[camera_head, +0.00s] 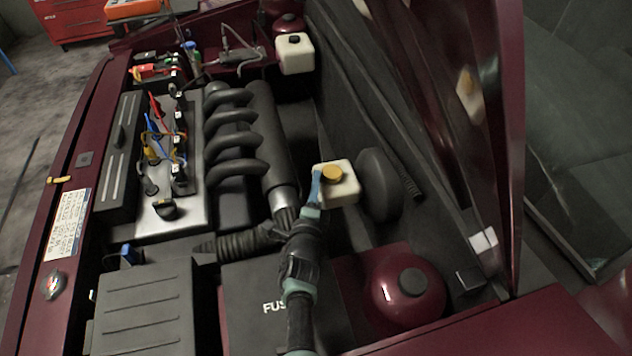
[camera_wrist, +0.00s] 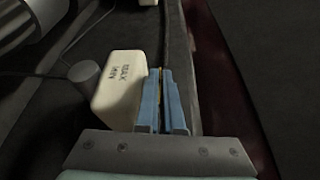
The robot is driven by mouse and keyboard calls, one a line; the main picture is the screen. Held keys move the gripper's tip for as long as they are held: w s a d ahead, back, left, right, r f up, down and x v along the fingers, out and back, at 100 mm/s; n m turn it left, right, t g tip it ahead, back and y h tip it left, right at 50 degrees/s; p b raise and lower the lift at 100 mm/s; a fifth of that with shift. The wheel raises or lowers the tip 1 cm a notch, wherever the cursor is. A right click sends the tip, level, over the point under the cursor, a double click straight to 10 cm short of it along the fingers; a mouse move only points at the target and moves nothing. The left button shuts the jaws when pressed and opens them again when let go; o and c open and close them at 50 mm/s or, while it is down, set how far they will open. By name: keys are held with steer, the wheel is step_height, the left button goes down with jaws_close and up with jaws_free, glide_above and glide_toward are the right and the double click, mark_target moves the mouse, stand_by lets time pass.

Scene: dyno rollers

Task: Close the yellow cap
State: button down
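The yellow cap (camera_head: 332,174) sits on top of a white reservoir (camera_head: 343,188) at the middle of the engine bay. In the wrist view the same reservoir (camera_wrist: 122,85) shows MAX and MIN marks on its side, and the cap cannot be made out there. My gripper (camera_head: 316,181) has blue fingers and is at the left side of the cap in the head view. In the wrist view the fingers (camera_wrist: 162,90) lie almost against each other beside the reservoir, with nothing clear between them. Whether they touch the reservoir or cap cannot be told.
A black round part (camera_head: 380,185) stands right of the reservoir. The engine's curved black pipes (camera_head: 236,130) are to its left. Another white reservoir (camera_head: 295,55) stands farther back. The raised dark red hood (camera_head: 500,130) bounds the right side. A fuse box (camera_head: 245,300) lies in front.

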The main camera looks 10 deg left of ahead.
steer(key=c, duration=1)
jaws_free()
steer(key=shift+a, duration=0.15)
steer(key=shift+c, duration=0.2)
